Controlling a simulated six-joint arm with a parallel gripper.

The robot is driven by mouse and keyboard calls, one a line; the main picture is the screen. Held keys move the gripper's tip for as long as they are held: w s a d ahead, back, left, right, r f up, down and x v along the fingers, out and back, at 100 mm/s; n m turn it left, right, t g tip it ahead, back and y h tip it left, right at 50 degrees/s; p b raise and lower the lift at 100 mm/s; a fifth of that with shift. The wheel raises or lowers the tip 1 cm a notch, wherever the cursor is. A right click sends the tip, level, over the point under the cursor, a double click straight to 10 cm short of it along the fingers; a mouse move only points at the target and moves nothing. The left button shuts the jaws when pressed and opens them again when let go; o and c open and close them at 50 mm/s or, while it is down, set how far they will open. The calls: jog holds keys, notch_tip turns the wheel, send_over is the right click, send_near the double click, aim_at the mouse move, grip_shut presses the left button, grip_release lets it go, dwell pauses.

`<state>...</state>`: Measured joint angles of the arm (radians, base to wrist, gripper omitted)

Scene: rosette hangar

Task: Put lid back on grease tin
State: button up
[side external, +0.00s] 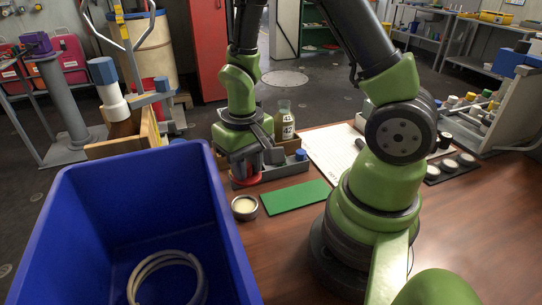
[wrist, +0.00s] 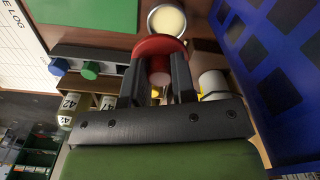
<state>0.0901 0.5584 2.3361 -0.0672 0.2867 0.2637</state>
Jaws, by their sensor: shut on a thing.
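The grease tin (side external: 244,207) stands open on the wooden table, a small round dark tin with pale cream grease inside. It also shows in the wrist view (wrist: 167,20), just beyond the lid. My gripper (side external: 248,168) is shut on the red lid (side external: 247,180), which hangs behind the tin in the side view. In the wrist view the red lid (wrist: 160,45) sits between the two dark fingers of my gripper (wrist: 158,66) and appears to overlap the tin's near edge. I cannot tell the exact height of the lid above the table.
A deep blue bin (side external: 75,207) with pale rings (side external: 165,262) inside stands close left of the tin. A green mat (side external: 295,197) lies to the tin's right. A grey rack (side external: 285,170) with a blue cap and a bottle marked 42 (side external: 286,122) are behind.

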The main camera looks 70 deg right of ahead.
aim_at(245, 207)
jog(key=shift+w+a+f+n, duration=0.3)
jog(key=shift+a+f, duration=0.05)
jog(key=shift+a, duration=0.1)
jog(key=shift+f, duration=2.9)
jog(key=shift+f, duration=0.2)
jog(key=o, duration=1.4)
jog(key=shift+o, duration=0.2)
jog(key=shift+r, duration=3.55)
